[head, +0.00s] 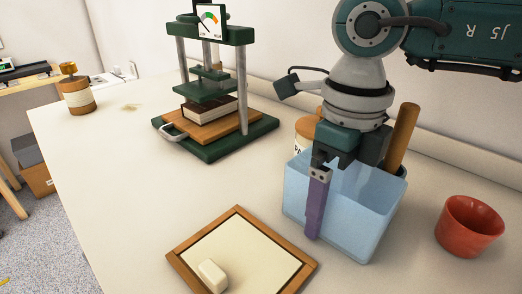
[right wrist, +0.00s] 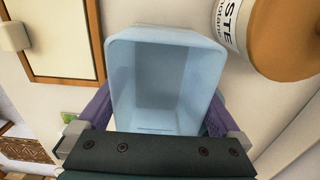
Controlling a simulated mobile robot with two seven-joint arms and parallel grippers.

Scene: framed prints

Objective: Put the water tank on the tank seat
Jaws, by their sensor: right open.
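The water tank appears to be the pale blue, see-through, open-topped box (head: 345,240) standing on the white table; it looks empty in the right wrist view (right wrist: 170,75). My right gripper (head: 338,208) points down at the tank, with one purple finger in front of its near wall; the other is hidden in the head view. In the right wrist view the open fingers (right wrist: 158,115) lie on either side of the tank; I cannot tell whether they touch it. I cannot make out a tank seat for certain. My left gripper is out of view.
A wood-framed cream board (head: 240,250) with a white block (head: 212,275) lies left of the tank. A red cup (head: 470,226) stands right. A labelled jar (head: 304,130) and wooden rod (head: 402,138) are close behind. A green press (head: 215,90) holds a book. Table's left is mostly clear.

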